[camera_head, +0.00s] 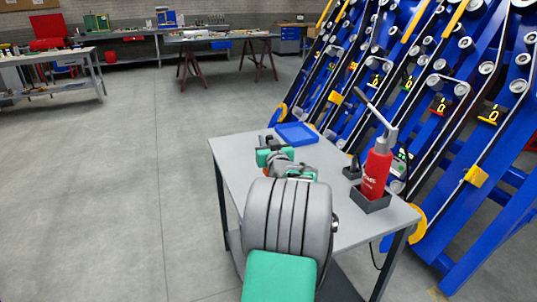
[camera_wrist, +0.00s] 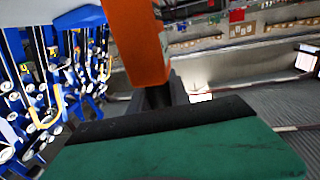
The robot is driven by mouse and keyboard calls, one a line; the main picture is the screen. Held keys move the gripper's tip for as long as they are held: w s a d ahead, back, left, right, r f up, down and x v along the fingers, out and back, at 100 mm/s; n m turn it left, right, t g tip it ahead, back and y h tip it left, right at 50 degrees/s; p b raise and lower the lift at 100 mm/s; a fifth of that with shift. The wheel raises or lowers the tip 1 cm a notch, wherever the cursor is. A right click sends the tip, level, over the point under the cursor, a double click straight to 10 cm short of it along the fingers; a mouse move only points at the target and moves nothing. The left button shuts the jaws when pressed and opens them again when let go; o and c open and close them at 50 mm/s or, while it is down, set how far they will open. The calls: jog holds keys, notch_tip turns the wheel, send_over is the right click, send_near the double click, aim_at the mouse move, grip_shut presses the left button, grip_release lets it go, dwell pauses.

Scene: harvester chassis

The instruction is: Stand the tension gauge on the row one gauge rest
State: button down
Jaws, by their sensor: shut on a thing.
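My gripper (camera_head: 275,155) is above the far left part of the grey table in the camera_head view, partly hidden by my own arm. In the camera_wrist view, a green jaw body with a black edge (camera_wrist: 165,125) fills the bottom. An orange block, which looks like the tension gauge (camera_wrist: 137,45), rises beyond that edge, held in my gripper. Only a small orange patch shows by the gripper in the camera_head view. I cannot tell which fixture is the row one gauge rest. A small dark holder (camera_head: 353,172) stands on the table to the right of the gripper.
A red bottle-shaped tool (camera_head: 376,172) with a long lever stands in a dark holder (camera_head: 371,201) on the grey table (camera_head: 233,150). A blue tray (camera_head: 297,134) lies at the back. The blue harvester chassis (camera_head: 440,180) rises at the right. The floor at left is clear.

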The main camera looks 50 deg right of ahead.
jog(key=shift+w+d+f, duration=0.15)
jog(key=shift+d+f, duration=0.15)
jog(key=shift+f, duration=0.55)
jog(key=shift+w+d+f, duration=0.15)
jog(key=shift+d+f, duration=0.1)
jog(key=shift+f, duration=0.6)
jog(key=shift+w+d+f, duration=0.15)
jog(key=shift+d+f, duration=0.15)
jog(key=shift+f, duration=0.55)
jog(key=shift+f+b, duration=0.2)
jog(key=shift+b, duration=0.25)
jog(key=c, duration=1.2)
grip_release()
